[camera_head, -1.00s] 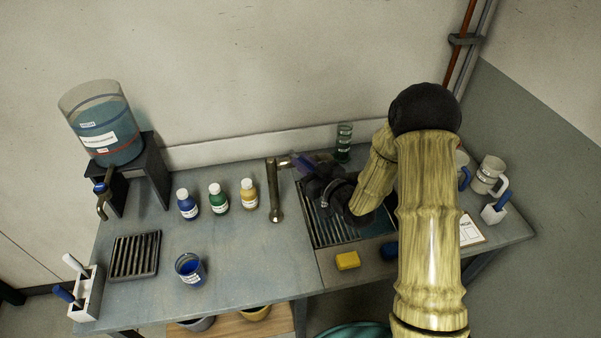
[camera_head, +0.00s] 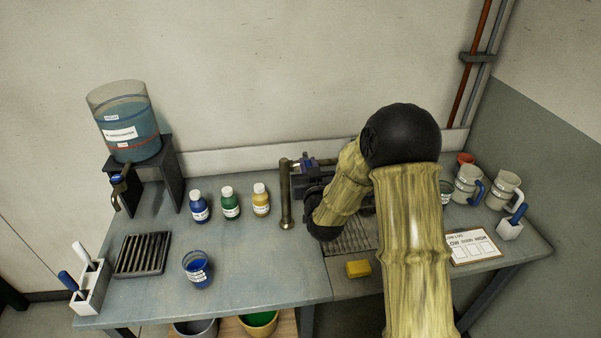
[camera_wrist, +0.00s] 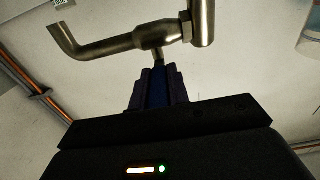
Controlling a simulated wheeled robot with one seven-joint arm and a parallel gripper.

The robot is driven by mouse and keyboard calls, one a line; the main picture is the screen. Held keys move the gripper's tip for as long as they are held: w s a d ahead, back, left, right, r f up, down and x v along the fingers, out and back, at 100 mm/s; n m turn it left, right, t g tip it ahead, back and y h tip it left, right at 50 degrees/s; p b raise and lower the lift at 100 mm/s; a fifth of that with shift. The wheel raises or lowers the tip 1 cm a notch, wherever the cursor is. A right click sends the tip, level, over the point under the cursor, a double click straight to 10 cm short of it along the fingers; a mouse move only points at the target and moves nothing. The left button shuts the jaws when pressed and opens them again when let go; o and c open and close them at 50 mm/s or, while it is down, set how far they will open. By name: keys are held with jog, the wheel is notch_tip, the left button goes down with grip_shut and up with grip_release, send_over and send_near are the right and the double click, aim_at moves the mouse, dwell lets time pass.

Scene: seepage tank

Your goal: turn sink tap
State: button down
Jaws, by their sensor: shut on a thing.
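The sink tap (camera_head: 286,196) is a brassy metal post at the left edge of the sink grate (camera_head: 350,238), and my arm hides part of it. In the wrist view its metal body and bent spout (camera_wrist: 95,47) cross the top. A short stem leads from the tap body to a blue handle (camera_wrist: 157,88). My gripper (camera_wrist: 158,82) is shut on this handle, with one dark finger on each side. In the head view my gripper (camera_head: 307,165) is close beside the upper part of the tap, its fingertips hard to make out.
Blue, green and yellow bottles (camera_head: 230,202) stand left of the tap. A beaker of blue liquid (camera_head: 197,268) is in front of them. A yellow sponge (camera_head: 358,269) lies before the sink. Mugs (camera_head: 467,185) and a card (camera_head: 473,246) are at right. A tank (camera_head: 126,122) stands at far left.

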jog(key=shift+r, duration=0.1)
dwell(0.3)
jog(key=c, duration=1.3)
grip_release()
jog(key=shift+c, duration=0.2)
